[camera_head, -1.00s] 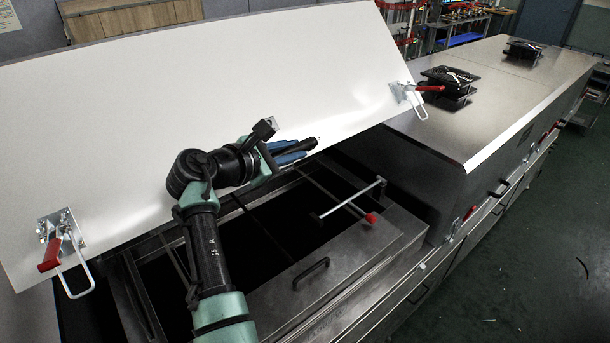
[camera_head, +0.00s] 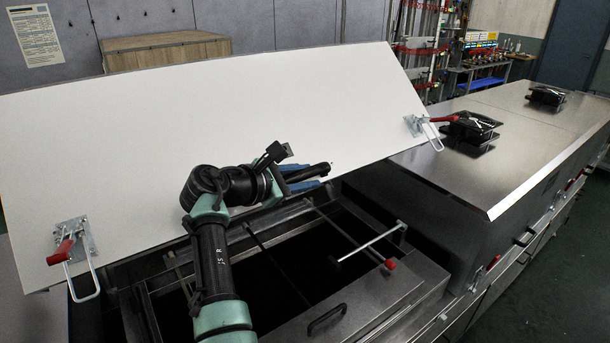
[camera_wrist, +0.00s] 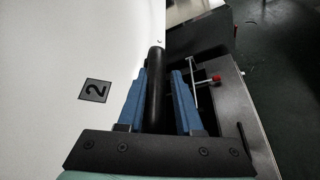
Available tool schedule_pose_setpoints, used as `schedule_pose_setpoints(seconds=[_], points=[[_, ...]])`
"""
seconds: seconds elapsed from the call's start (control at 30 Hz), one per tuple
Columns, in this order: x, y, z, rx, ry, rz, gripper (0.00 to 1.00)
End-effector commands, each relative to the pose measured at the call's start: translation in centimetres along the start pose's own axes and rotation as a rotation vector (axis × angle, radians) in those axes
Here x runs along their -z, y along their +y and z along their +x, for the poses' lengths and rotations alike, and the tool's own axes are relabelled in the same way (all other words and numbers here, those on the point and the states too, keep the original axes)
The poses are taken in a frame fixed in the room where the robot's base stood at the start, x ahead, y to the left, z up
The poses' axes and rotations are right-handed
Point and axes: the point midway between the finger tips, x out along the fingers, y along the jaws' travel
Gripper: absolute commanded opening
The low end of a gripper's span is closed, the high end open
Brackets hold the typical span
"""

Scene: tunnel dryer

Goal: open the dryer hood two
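Dryer hood two (camera_head: 220,120) is a large white panel in the head view. It stands raised and tilted, with the dark dryer interior (camera_head: 290,262) showing below it. The handle's end (camera_head: 324,167) sticks out past the fingers in the head view.
Red-handled latches sit at the hood's left (camera_head: 68,250) and right (camera_head: 428,123) corners. A neighbouring closed steel hood (camera_head: 450,185) stands at right. A rod with a red knob (camera_head: 390,264) crosses the opening. Green floor is free at far right.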

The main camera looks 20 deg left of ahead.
Motion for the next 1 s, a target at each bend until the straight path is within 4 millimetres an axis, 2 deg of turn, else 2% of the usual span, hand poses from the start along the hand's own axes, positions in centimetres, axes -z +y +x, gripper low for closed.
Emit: schedule_pose_setpoints(seconds=[0.03, 0.07, 0.77, 1.0], points=[[-0.1, 0.1, 0.0, -0.001, -0.001, 0.000, 0.45], [-0.1, 0.1, 0.0, -0.001, -0.002, 0.001, 0.50], [-0.2, 0.0, 0.0, 0.002, -0.005, 0.001, 0.50], [-0.1, 0.0, -1.3, -0.001, -0.005, 0.003, 0.50]])
